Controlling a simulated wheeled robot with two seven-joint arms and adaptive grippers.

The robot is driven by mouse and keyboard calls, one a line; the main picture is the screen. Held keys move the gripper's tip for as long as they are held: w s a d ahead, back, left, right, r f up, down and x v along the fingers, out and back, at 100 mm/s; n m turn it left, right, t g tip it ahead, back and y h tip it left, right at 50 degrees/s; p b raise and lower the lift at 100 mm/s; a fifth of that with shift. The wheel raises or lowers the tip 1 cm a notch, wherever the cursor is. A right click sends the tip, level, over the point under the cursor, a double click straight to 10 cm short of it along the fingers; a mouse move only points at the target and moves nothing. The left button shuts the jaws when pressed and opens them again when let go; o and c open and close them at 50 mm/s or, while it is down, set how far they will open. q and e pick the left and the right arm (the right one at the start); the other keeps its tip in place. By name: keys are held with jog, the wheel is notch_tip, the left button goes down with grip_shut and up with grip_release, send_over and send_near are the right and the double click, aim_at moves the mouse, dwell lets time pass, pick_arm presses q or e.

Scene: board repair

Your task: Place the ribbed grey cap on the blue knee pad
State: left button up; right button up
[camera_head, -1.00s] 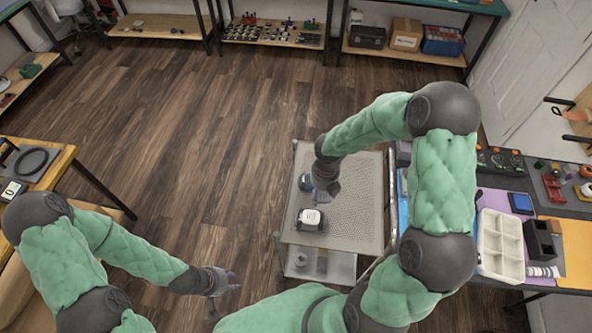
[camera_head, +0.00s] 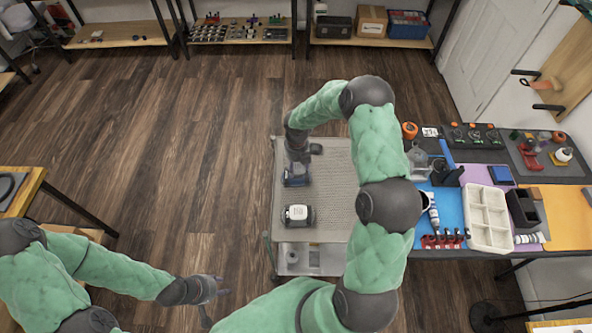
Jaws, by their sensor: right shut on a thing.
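My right gripper (camera_head: 297,178) reaches down over the left part of the perforated cart top (camera_head: 335,190). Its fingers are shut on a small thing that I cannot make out. Dark blue shows at the fingers, but I cannot tell whether it is the fingers or a separate blue thing. I cannot clearly identify the ribbed grey cap or the blue knee pad. My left gripper (camera_head: 222,286) is open and empty over the floor, left of the cart.
A dark rounded thing with a white label (camera_head: 298,212) lies on the cart, nearer than my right gripper. A small dark thing (camera_head: 315,148) lies beyond. The right-hand workbench carries a blue mat (camera_head: 451,211), a white compartment tray (camera_head: 488,222) and a black box (camera_head: 522,207).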

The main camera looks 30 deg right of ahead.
aim_at(296, 170)
jog(key=shift+w+d+f, duration=0.15)
jog(key=shift+w+f, duration=0.25)
jog(key=shift+f, duration=0.2)
jog(key=shift+w+f+b, duration=0.1)
jog(key=shift+f+b, duration=0.35)
jog(key=shift+f, duration=1.05)
jog(key=shift+f, duration=0.1)
jog(key=o, duration=0.9)
jog(key=shift+f, duration=0.1)
notch_tip(296, 170, up, 12)
jog(key=shift+r+p, duration=0.2)
jog(key=shift+p, duration=0.85)
